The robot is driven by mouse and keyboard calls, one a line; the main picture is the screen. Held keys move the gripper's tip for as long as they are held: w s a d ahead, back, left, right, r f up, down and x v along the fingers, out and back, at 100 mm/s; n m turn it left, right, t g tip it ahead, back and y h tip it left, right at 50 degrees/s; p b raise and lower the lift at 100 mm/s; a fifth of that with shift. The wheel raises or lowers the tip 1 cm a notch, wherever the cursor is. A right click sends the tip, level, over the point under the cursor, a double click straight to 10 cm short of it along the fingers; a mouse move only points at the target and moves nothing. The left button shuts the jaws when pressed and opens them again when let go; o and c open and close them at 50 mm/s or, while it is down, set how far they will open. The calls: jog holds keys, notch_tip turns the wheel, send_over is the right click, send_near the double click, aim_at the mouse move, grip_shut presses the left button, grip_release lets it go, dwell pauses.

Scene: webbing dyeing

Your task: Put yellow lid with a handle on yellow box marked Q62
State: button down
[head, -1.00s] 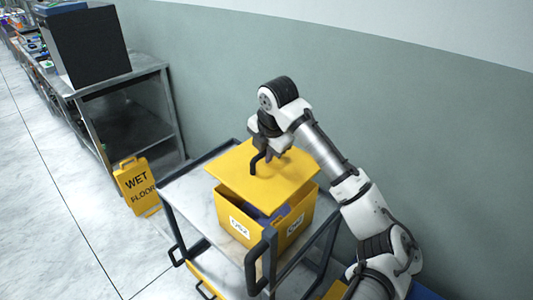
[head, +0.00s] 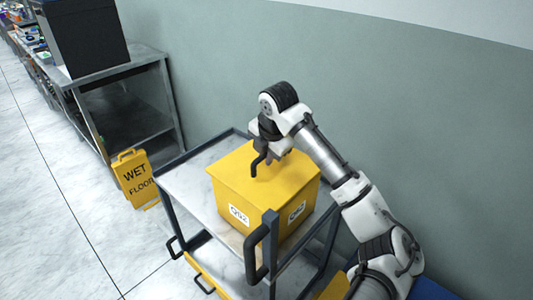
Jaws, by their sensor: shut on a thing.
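The yellow box (head: 265,222) stands on the top shelf of a grey cart. White labels reading Q62 show on two of its sides. The yellow lid (head: 228,174) lies flat over the box's top, with its edges about in line with the walls and no clear gap visible. Its dark handle (head: 256,165) stands up near the middle. My gripper (head: 265,154) is shut on the handle from above. The fingertips are partly hidden by my wrist and the handle. The inside of the box is hidden under the lid.
The cart's shelf (head: 196,190) is bare to the left of the box. The cart's black push handle (head: 262,248) rises in front of the box. A yellow wet floor sign (head: 134,178) and a metal table (head: 115,71) stand to the left. A wall is behind.

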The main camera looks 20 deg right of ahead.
jog(key=shift+f+b, duration=0.3)
jog(key=shift+f, duration=0.15)
dwell(0.5)
jog(key=c, duration=1.3)
grip_release()
jog(key=shift+c, duration=0.2)
jog(key=b+v, duration=0.1)
jog(key=v, duration=1.2)
jog(key=shift+r+b, duration=0.4)
